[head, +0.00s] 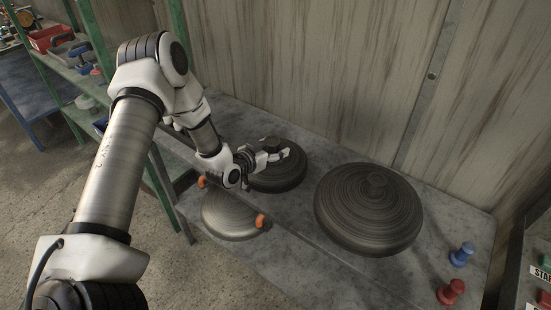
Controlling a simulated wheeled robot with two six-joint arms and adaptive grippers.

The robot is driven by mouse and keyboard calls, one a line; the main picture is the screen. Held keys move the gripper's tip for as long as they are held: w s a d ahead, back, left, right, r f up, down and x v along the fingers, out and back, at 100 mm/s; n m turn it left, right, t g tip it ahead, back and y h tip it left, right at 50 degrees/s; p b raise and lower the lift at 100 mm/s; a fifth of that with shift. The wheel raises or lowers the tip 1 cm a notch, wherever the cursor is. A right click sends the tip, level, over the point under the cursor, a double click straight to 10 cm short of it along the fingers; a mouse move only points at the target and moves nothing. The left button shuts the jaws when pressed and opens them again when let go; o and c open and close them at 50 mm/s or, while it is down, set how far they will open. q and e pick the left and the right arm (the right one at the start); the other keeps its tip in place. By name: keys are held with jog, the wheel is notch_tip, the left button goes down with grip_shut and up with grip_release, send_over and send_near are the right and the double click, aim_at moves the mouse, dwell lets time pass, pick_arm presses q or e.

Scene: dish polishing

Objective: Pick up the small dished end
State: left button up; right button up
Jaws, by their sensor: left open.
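The small dished end (290,178) is a dark, ringed metal disc with a short knob on top. It lies flat on the grey bench, near the wall. My left gripper (279,155) is over the top of this disc, at its knob. The fingers are spread, and they partly hide the knob. I cannot tell whether they touch it. A larger dark dished end (350,215) with its own knob lies to the right, apart from the small one. My right gripper is not in view.
A paler domed disc (230,215) with orange pieces (261,221) at its edge sits at the bench's front left. Red (451,291) and blue (462,254) knobs stand at right. A green-framed shelf (92,45) is at left. A wooden wall (320,70) closes the back.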

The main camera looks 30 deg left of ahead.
pick_arm(q)
jog(key=shift+w+f, duration=0.15)
jog(key=shift+w, duration=0.1)
jog(key=shift+s+a, duration=0.2)
jog(key=shift+s, duration=0.1)
jog(key=shift+c, duration=1)
jog(key=c, duration=0.5)
grip_shut()
jog(key=shift+w+r, duration=0.1)
jog(key=shift+r, duration=0.1)
